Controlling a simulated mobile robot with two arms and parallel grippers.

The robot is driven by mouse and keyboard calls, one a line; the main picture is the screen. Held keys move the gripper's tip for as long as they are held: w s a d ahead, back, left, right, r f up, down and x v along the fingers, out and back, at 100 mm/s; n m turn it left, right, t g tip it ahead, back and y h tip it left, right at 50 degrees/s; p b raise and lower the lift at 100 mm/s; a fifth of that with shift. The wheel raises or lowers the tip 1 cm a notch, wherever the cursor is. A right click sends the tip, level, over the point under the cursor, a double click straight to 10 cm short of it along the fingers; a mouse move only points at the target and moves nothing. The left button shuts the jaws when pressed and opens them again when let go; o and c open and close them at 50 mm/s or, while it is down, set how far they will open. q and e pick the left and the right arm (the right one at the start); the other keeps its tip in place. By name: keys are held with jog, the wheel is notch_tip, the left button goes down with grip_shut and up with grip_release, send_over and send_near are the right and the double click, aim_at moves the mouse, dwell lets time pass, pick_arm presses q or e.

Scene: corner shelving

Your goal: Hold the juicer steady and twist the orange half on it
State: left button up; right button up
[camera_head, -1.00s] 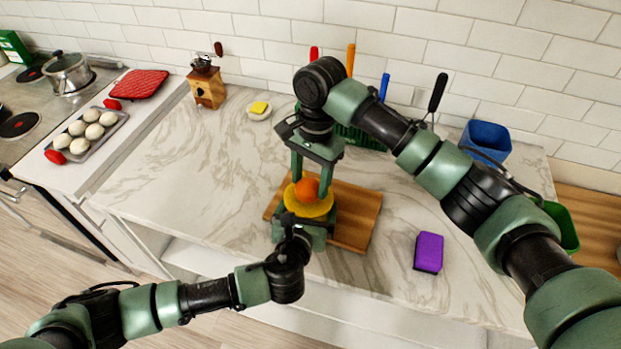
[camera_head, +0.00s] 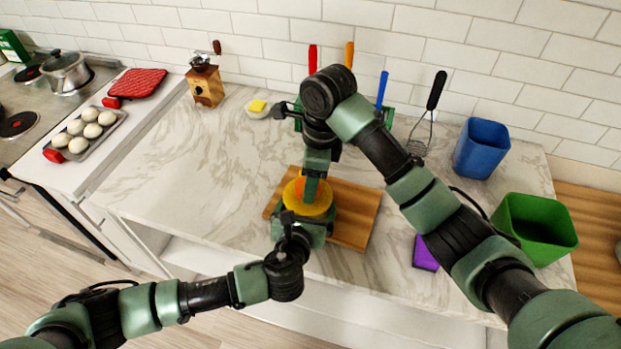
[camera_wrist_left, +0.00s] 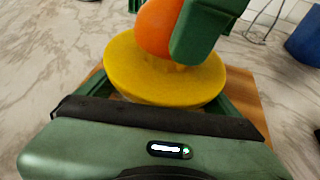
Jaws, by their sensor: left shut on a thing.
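The yellow juicer (camera_head: 319,208) stands on a wooden board, with the orange half (camera_wrist_left: 157,28) on top of it. My left gripper (camera_head: 295,229) is shut on the juicer's near side, low down; its green body fills the bottom of the left wrist view, where the yellow dish (camera_wrist_left: 130,78) also shows. My right gripper (camera_head: 314,188) reaches down from above with its fingers on opposite sides of the orange half. Most of the orange is hidden in the head view.
The wooden board (camera_head: 352,222) lies under the juicer. A wooden grinder (camera_head: 206,84) stands at the back left.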

pick_arm(q)
jog(key=shift+d+r, duration=0.1)
jog(key=shift+r, duration=0.05)
pick_arm(e)
jog(key=shift+d+f, duration=0.1)
jog(key=shift+f, duration=0.15)
jog(key=n, duration=0.5)
jog(key=shift+w+n+g, duration=0.1)
jog(key=shift+n+g, duration=0.2)
jog(key=shift+g, duration=0.1)
jog(key=n, duration=0.6)
jog(key=shift+w+g+h, duration=0.15)
jog(key=shift+g+h, duration=0.15)
jog(key=shift+a+m, duration=0.2)
jog(key=shift+m, duration=1)
jog(key=m, duration=0.3)
jog(key=shift+s+d, duration=0.1)
jog(key=shift+s, duration=0.1)
pick_arm(q)
jog(key=shift+w+r, duration=0.1)
pick_arm(e)
jog(key=m+t, duration=0.1)
jog(key=m, duration=0.5)
jog(key=shift+s, duration=0.1)
